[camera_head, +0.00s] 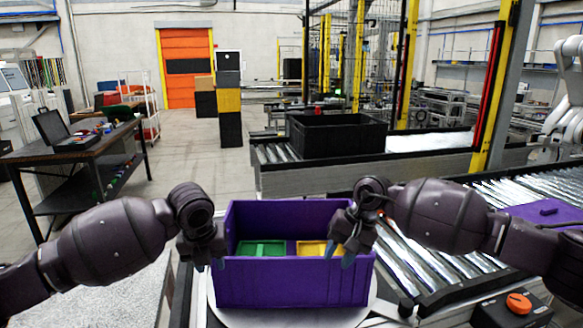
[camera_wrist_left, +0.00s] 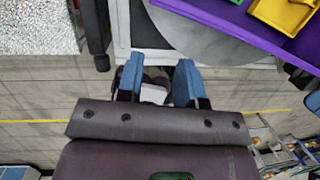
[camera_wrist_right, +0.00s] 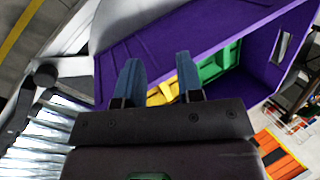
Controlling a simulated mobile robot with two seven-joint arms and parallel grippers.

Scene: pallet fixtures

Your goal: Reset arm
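My left gripper (camera_head: 208,260) hangs just outside the left wall of a purple crate (camera_head: 290,283). Its blue fingers (camera_wrist_left: 160,82) are apart with nothing between them in the left wrist view. My right gripper (camera_head: 340,252) is over the crate's right end, with its blue fingers (camera_wrist_right: 160,80) apart and empty in the right wrist view. Inside the crate lie a green part (camera_head: 260,248) on the left and a yellow part (camera_head: 312,248) on the right. The right gripper partly covers the yellow part.
The crate stands on a round grey plate (camera_head: 223,313). A black crate (camera_head: 337,135) sits on the conveyor behind. An orange knob (camera_head: 518,302) is at front right.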

